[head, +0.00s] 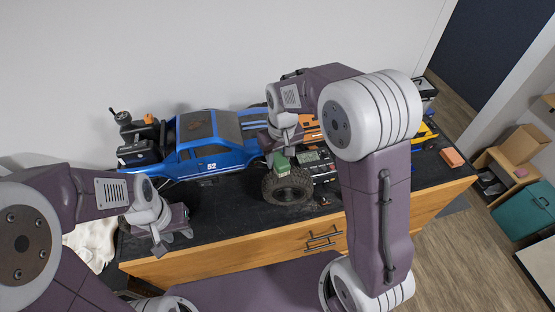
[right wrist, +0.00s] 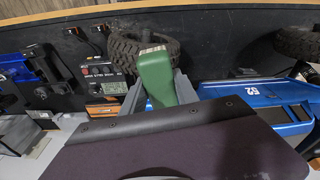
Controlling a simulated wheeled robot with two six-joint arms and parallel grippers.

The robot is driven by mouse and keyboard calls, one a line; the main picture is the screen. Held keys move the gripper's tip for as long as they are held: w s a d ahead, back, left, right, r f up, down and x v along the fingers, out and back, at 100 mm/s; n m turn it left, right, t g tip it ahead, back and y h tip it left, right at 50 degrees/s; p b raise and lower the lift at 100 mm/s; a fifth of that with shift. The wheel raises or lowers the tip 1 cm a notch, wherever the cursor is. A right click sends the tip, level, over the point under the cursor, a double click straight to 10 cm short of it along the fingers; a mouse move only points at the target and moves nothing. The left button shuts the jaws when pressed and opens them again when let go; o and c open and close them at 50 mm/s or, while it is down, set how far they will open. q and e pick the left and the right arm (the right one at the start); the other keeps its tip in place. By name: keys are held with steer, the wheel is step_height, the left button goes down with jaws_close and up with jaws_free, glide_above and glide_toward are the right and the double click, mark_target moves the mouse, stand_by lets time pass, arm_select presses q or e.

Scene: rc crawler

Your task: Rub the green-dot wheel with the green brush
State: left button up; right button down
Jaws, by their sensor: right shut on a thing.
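The green brush (right wrist: 156,77) is held between the fingers of my right gripper (right wrist: 157,92) in the right wrist view. In the head view the green brush (head: 282,166) sits at the upper left of a black knobby wheel (head: 289,188), at the front corner of the blue truck (head: 207,157). The same wheel (right wrist: 120,48) shows right beside the brush tip in the right wrist view; I cannot tell whether they touch. No green dot is visible on it. My left gripper (head: 174,243) is empty, with its fingers apart, over the bench's front left.
The dark bench top (head: 235,218) has free room in front of the truck. A charger-like box with a display (right wrist: 103,78) stands near the wheel. An orange block (head: 452,158) lies at the right end. Another knobby wheel (right wrist: 298,42) shows at the right wrist view's right edge.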

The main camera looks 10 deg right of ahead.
step_height(320, 180, up, 2)
steer(key=shift+d+r+p, duration=0.1)
steer(key=shift+p, duration=0.55)
steer(key=shift+w+a+r+p, duration=0.1)
steer(key=shift+a+r+p, duration=0.1)
steer(key=shift+r+p, duration=0.55)
steer(key=shift+d, duration=0.15)
